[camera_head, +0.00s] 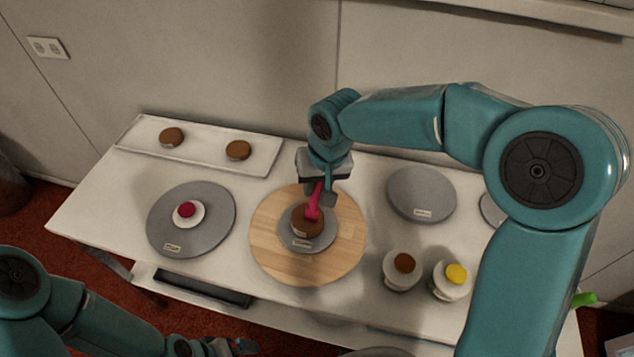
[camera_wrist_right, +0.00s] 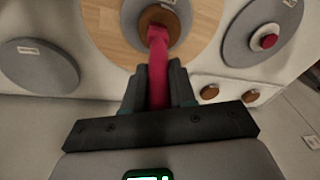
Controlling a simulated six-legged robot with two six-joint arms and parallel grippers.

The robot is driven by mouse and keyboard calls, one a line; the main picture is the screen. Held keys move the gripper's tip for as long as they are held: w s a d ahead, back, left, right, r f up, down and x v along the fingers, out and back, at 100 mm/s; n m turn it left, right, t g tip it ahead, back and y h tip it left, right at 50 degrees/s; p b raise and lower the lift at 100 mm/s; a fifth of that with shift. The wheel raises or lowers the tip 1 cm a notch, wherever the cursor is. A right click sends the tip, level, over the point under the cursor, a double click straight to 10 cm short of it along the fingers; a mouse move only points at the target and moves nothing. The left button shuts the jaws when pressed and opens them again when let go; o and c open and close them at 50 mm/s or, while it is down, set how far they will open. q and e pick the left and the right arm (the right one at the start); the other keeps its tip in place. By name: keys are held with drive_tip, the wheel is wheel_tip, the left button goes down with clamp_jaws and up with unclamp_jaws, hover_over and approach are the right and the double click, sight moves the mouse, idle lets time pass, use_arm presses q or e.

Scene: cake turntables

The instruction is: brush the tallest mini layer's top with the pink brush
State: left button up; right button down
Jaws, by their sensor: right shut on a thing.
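My right gripper (camera_head: 322,192) is shut on the pink brush (camera_head: 313,206) and holds it tip down over the middle of the table. A brown mini layer (camera_head: 299,224) stands on a small grey disc (camera_head: 311,243) on the wooden turntable (camera_head: 272,262). The brush tip is at this layer's top and looks to touch it. In the right wrist view the pink brush (camera_wrist_right: 158,75) runs from the jaws to the brown layer (camera_wrist_right: 152,14). Two more brown layers (camera_head: 172,137) (camera_head: 238,150) lie at the back left. My left gripper (camera_head: 232,347) is low at the front, its jaws unclear.
A white tray (camera_head: 205,155) bears the two back layers. A grey turntable (camera_head: 170,226) on the left bears a white disc with a red piece (camera_head: 186,209). Another grey turntable (camera_head: 421,194) is bare. Brown-topped (camera_head: 403,263) and yellow-topped (camera_head: 456,274) white pots stand front right.

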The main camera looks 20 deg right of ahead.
drive_tip(key=shift+f+b, duration=0.4)
idle(0.4)
